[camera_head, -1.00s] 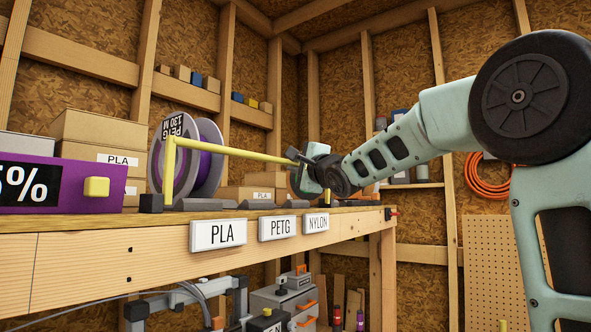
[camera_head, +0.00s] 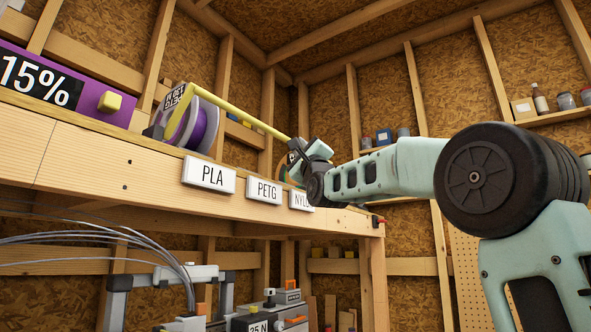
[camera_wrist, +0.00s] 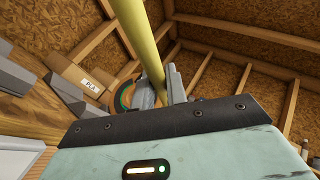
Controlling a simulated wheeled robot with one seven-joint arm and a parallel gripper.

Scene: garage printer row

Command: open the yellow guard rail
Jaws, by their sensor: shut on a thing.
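The yellow guard rail (camera_head: 240,116) runs along the front of the spool shelf, from a slanting post at its left end to my gripper at its right end. My gripper (camera_head: 297,147) is shut on the rail's right end, above the NYLON label.
The wooden shelf (camera_head: 110,160) carries labels PLA (camera_head: 209,175), PETG (camera_head: 264,189) and NYLON. A spool with purple filament (camera_head: 200,128) stands behind the rail. A purple unit (camera_head: 85,88) with a yellow button stands left. Printer parts and cables lie below the shelf.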

